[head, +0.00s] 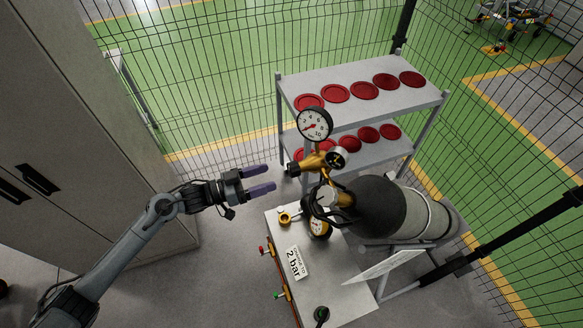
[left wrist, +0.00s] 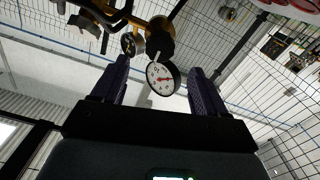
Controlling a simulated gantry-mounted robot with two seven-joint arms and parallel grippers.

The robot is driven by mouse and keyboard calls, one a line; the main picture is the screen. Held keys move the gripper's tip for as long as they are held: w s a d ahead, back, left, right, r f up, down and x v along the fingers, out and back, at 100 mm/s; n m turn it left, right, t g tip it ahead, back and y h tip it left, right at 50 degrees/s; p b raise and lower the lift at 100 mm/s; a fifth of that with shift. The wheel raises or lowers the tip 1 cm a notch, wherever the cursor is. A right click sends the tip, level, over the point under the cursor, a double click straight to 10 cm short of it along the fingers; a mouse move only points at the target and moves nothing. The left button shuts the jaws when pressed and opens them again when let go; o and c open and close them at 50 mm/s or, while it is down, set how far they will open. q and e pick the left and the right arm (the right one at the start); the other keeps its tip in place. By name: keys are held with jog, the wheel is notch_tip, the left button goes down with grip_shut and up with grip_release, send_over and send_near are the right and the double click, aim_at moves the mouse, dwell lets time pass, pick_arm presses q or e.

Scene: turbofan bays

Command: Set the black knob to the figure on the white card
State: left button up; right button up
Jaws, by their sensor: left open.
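The black knob (head: 293,170) sticks out leftward from a brass regulator (head: 318,161) on a dark gas cylinder (head: 380,205). My left gripper (head: 269,179) is open and empty, its fingertips just left of the knob and apart from it. In the left wrist view a dark round part, probably the knob (left wrist: 160,34), lies beyond and between the open fingers. The white card (head: 297,262) reads "2 bar" in large print. A large white gauge (head: 314,124) stands above the regulator with a red needle; its exact reading is too small to tell. My right gripper is not in view.
A smaller gauge (head: 336,158) sits right of the regulator. Another gauge (head: 320,227) and a brass fitting (head: 287,217) are by the bench (head: 345,290). A shelf rack (head: 375,95) with red discs stands behind. A grey cabinet (head: 95,120) is at left.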

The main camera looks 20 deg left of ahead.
aim_at(289, 170)
pick_arm(q)
jog(key=p+x, duration=0.2)
jog(key=x, duration=0.5)
jog(key=shift+w+d+r, duration=0.1)
jog(key=shift+w+d, duration=0.05)
jog(key=shift+d, duration=0.05)
jog(key=shift+w+d, duration=0.35)
jog(key=shift+d, duration=0.05)
jog(key=shift+c, duration=0.3)
jog(key=c, duration=1)
